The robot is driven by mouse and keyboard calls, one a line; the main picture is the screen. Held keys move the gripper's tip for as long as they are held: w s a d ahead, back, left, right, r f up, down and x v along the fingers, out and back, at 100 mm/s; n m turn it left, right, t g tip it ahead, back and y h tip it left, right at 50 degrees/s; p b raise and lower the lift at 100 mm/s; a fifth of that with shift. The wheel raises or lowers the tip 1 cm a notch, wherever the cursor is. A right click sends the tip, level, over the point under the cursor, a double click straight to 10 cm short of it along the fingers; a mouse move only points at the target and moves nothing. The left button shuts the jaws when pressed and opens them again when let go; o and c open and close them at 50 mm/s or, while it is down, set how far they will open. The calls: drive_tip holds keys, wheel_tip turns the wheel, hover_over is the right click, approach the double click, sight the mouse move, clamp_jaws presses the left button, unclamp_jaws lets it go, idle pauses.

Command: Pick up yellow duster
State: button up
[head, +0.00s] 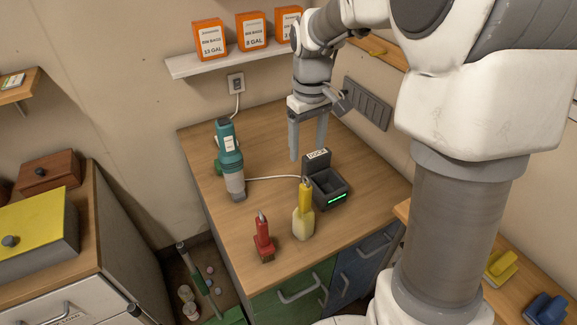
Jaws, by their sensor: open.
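The yellow duster (304,209) stands near the front of the wooden counter, with a yellow handle on top and a pale, cream-coloured head below. My gripper (307,153) is open, with its two grey fingers pointing down. In the picture it is above and behind the duster, and no object shows between its fingers. The fingertips are apart from the duster; their exact height above the counter is hard to tell.
A dark dock (328,188) with a green light is just right of the duster. A red brush (263,240) stands to its left. A teal hand-held device (231,165) stands at the left, and a white cord crosses the counter (205,143).

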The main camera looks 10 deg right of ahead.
sight(305, 182)
wheel_tip(305, 182, down, 12)
drive_tip(key=shift+w+f+p, duration=0.1)
drive_tip(key=shift+f+p, duration=0.1)
drive_tip(key=shift+p, duration=0.25)
drive_tip(key=shift+f+p, duration=0.5)
drive_tip(key=shift+f, duration=2.1)
drive_tip(key=shift+c, duration=0.2)
clamp_jaws()
